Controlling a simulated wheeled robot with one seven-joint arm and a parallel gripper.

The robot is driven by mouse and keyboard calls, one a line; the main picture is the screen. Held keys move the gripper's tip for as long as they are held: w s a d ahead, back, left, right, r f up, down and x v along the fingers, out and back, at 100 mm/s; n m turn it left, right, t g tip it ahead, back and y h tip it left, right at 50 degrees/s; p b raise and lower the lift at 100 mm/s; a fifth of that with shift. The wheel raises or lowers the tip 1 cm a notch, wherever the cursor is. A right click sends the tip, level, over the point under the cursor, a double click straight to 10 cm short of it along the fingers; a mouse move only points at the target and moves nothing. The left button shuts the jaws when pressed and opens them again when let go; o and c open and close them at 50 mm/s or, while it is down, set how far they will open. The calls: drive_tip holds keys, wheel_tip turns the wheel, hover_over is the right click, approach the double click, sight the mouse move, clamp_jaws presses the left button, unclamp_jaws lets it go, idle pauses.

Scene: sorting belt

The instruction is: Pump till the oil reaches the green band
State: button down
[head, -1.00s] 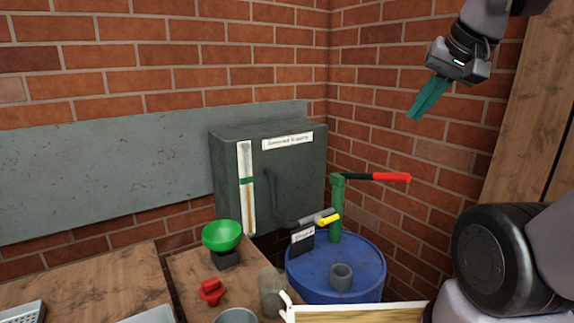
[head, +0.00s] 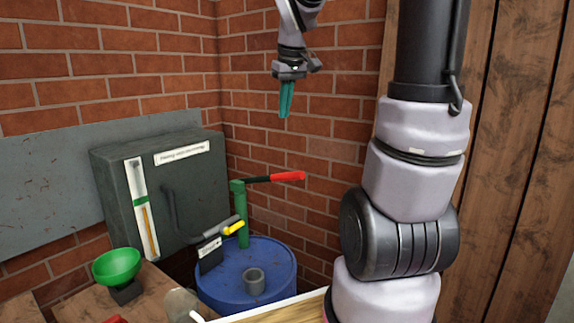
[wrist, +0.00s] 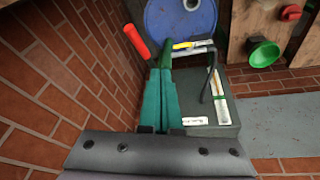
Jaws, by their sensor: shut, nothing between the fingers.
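The green hand pump (head: 240,215) stands on the blue drum (head: 225,285). Its lever ends in a red handle (head: 288,176), sticking out to the right and nearly level. The dark cabinet (head: 190,200) carries an upright white gauge (head: 134,178) with a green band (head: 140,202). An orange oil column (head: 148,228) in the gauge ends just below the band. My gripper (head: 286,114), with teal fingers, is shut and empty, pointing down, above and apart from the handle. In the wrist view, the fingers (wrist: 161,76) show beside the red handle (wrist: 136,42).
A spout with a yellow tip (head: 233,228) and a dark tag (head: 209,250) hang by the drum. A grey cup-like ring (head: 254,281) sits on the drum. A green bowl (head: 117,266) stands left. Brick walls close in behind; space around the handle is clear.

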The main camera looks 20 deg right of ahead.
drive_tip(key=w+d+f+n+g, duration=0.1)
drive_tip(key=w+d+f+n, duration=0.3)
drive_tip(key=w, duration=0.6)
wheel_tip(320, 180, down, 2)
drive_tip(key=shift+w+d+f+g, duration=0.15)
drive_tip(key=shift+g, duration=0.25)
drive_tip(key=shift+f, duration=0.1)
drive_tip(key=f, duration=0.3)
drive_tip(key=w+f, duration=0.1)
drive_tip(key=f, duration=0.6)
drive_tip(key=shift+w+a+f, duration=0.1)
drive_tip(key=shift+w+a, duration=0.1)
drive_tip(key=shift+w, duration=0.1)
drive_tip(key=f, duration=0.1)
drive_tip(key=d+f, duration=0.1)
drive_tip(key=shift+s+d+f, duration=0.1)
drive_tip(key=shift+s+f, duration=0.15)
drive_tip(key=shift+f, duration=0.1)
drive_tip(key=shift+d+f, duration=0.1)
drive_tip(key=shift+f, duration=0.2)
